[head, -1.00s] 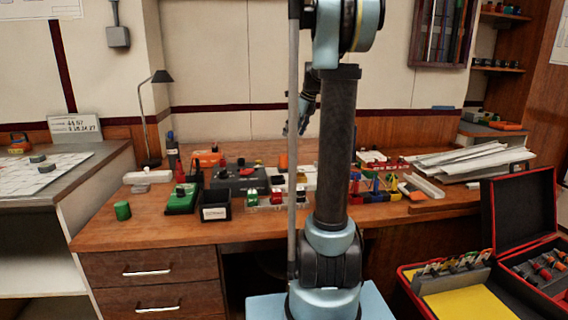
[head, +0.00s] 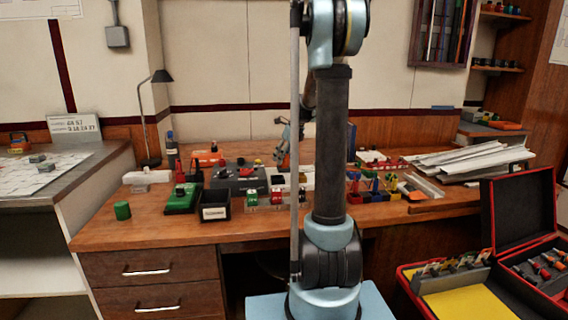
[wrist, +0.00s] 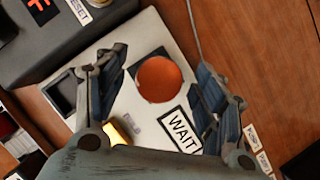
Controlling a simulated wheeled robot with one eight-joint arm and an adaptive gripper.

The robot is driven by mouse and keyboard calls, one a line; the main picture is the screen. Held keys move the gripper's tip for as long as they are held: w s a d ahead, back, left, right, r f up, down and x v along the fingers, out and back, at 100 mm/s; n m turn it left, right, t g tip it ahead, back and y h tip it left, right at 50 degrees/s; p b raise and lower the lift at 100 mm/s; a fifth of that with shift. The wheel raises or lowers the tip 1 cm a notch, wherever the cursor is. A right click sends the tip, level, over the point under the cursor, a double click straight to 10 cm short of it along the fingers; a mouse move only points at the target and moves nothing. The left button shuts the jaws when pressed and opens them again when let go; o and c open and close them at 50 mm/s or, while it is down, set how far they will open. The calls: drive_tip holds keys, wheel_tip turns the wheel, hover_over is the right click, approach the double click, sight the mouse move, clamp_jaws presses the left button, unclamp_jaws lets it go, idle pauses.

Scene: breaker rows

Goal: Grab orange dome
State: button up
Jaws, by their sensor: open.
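The orange dome (wrist: 159,79) sits on a dark square base on a pale panel in the wrist view. My gripper (wrist: 160,62) is open, with one finger to the left of the dome and one to the right. The dome lies between the fingers in the picture. I see no contact, and the remaining height above it is hard to tell. In the head view, my gripper (head: 284,146) is over the back middle of the desk and largely covers the dome.
A WAIT label (wrist: 181,130) and a yellow piece (wrist: 118,130) are near the dome on the panel. A dark grey box (wrist: 60,40) stands to the left. A cable runs beyond the panel. Bare wood (wrist: 255,50) lies to the right.

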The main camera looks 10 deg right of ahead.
drive_tip(key=shift+w+a+f, duration=0.1)
drive_tip(key=shift+w+f, duration=0.05)
drive_tip(key=shift+f, duration=0.25)
drive_tip(key=c, duration=1)
drive_tip(key=shift+o, duration=0.2)
drive_tip(key=shift+r, duration=0.15)
